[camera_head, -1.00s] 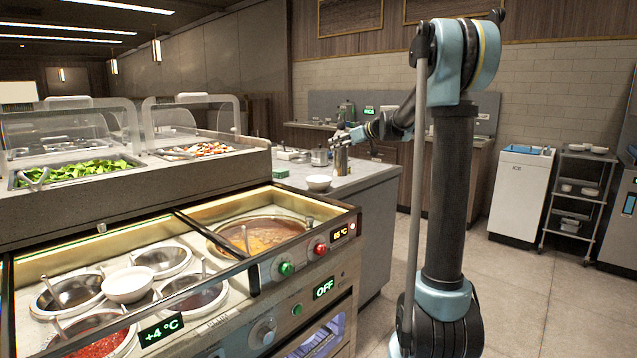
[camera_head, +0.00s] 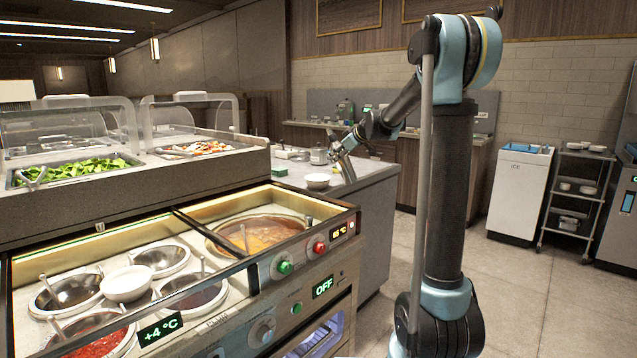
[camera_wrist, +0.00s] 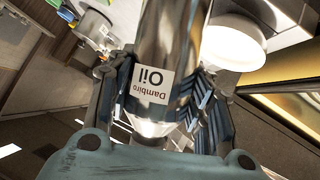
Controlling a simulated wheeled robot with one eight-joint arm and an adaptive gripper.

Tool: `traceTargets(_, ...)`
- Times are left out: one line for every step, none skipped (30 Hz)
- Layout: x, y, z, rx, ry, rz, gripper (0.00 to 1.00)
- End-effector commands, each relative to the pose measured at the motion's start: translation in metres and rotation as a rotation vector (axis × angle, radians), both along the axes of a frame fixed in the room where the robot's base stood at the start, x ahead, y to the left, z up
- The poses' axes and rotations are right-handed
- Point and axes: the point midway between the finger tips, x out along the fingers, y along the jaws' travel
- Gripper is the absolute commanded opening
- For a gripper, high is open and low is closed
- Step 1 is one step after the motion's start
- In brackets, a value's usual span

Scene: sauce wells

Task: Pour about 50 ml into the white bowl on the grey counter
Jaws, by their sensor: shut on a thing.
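My gripper (camera_head: 347,143) is shut on a shiny metal bottle (camera_head: 346,168) above the grey counter (camera_head: 375,180). In the wrist view the bottle (camera_wrist: 165,60) sits between the fingers, and its white label reads "Dambiro Oil". In the head view the bottle is tilted, its upper end leaning left. The white bowl (camera_head: 317,181) stands on the counter near its front left edge, just left of the bottle. It also shows in the wrist view (camera_wrist: 235,42), beside the bottle. No stream of liquid is visible, and the bowl's contents cannot be made out.
A small container (camera_head: 319,156) stands on the counter behind the bowl. The sauce station with a heated soup well (camera_head: 262,235) and cold wells is in front left. Another white bowl (camera_head: 127,284) rests among the cold wells. Open floor lies to the right.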

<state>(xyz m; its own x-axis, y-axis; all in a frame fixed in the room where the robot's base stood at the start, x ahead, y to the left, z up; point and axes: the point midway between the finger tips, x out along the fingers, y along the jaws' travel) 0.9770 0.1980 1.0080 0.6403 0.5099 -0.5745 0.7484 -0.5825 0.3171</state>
Motion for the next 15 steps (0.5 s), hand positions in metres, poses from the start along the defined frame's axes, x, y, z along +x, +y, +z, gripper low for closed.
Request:
traceTargets(0.000,0.002,0.000,-0.031,-0.007,0.003,0.16)
traceTargets(0.000,0.002,-0.001,-0.050,-0.012,0.003,0.16)
traceTargets(0.000,0.001,-0.002,-0.076,-0.017,0.003,0.16)
traceTargets(0.000,0.001,-0.003,-0.094,-0.021,0.002,0.16)
traceTargets(0.000,0.002,-0.004,-0.112,-0.025,0.003,0.16)
traceTargets(0.000,0.003,-0.005,-0.139,-0.030,0.003,0.16)
traceTargets(0.000,0.003,-0.006,-0.158,-0.035,0.003,0.16)
traceTargets(0.000,0.003,-0.007,-0.177,-0.039,0.003,0.16)
traceTargets(0.000,0.003,-0.008,-0.202,-0.044,0.002,0.16)
traceTargets(0.000,0.003,-0.009,-0.222,-0.048,0.003,0.16)
traceTargets(-0.001,0.004,-0.010,-0.240,-0.053,0.004,0.16)
traceTargets(0.000,0.002,-0.012,-0.266,-0.057,0.003,0.16)
traceTargets(0.000,0.001,-0.014,-0.284,-0.060,0.002,0.16)
traceTargets(0.000,0.000,-0.015,-0.303,-0.066,0.002,0.16)
traceTargets(0.001,-0.001,-0.017,-0.329,-0.071,0.002,0.16)
